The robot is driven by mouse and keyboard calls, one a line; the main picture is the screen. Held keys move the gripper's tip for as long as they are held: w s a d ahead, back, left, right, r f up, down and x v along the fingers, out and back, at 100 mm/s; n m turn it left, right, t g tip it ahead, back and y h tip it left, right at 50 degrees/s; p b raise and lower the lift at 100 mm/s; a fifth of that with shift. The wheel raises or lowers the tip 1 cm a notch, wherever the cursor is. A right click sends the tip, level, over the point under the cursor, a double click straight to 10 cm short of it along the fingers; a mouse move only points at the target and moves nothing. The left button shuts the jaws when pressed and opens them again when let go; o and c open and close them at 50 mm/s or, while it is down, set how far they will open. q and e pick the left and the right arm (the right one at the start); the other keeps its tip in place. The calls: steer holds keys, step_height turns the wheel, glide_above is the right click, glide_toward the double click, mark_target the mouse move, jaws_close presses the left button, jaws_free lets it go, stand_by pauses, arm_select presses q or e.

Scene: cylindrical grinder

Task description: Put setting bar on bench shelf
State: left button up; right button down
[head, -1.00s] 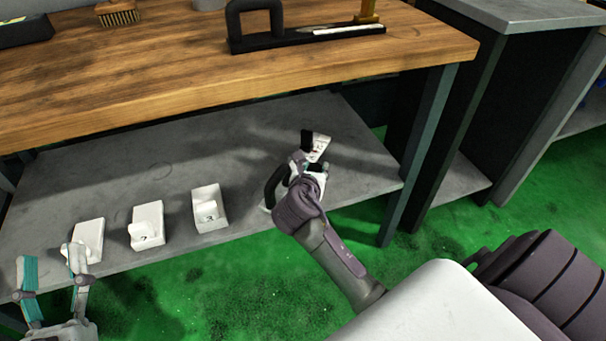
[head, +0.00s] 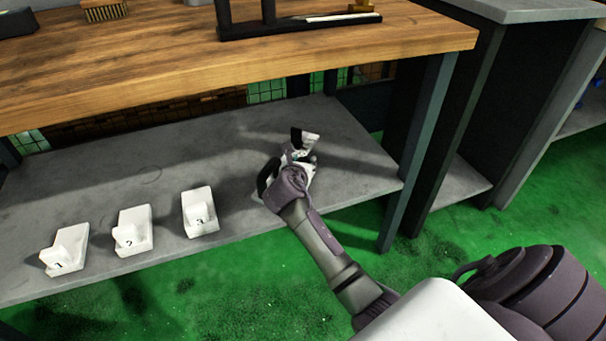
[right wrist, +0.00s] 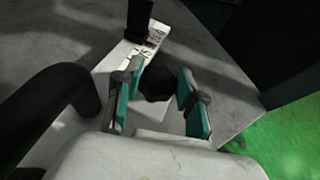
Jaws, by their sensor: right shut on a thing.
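My right gripper (head: 297,160) is low over the right part of the grey bench shelf (head: 345,170). In the right wrist view its teal-padded fingers (right wrist: 157,103) are on either side of a dark rounded piece (right wrist: 155,84), which I take to be part of the setting bar. Most of that piece is hidden, and I cannot tell whether it touches the shelf. A white labelled strip (right wrist: 143,48) with a black block (right wrist: 140,18) lies just beyond the fingers. A black curved piece (right wrist: 50,105) is on the left. My left gripper is out of view.
White numbered holders, 1 (head: 65,250), 2 (head: 133,230) and 3 (head: 200,212), stand along the shelf's left half. The wooden bench top (head: 240,65) overhangs the shelf. A bench leg (head: 420,150) stands at right.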

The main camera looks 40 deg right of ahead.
step_height(320, 180, down, 3)
steer(key=shift+b, duration=0.9)
steer(key=shift+f, duration=0.2)
steer(key=shift+r, duration=0.15)
steer(key=c, duration=0.7)
jaws_free()
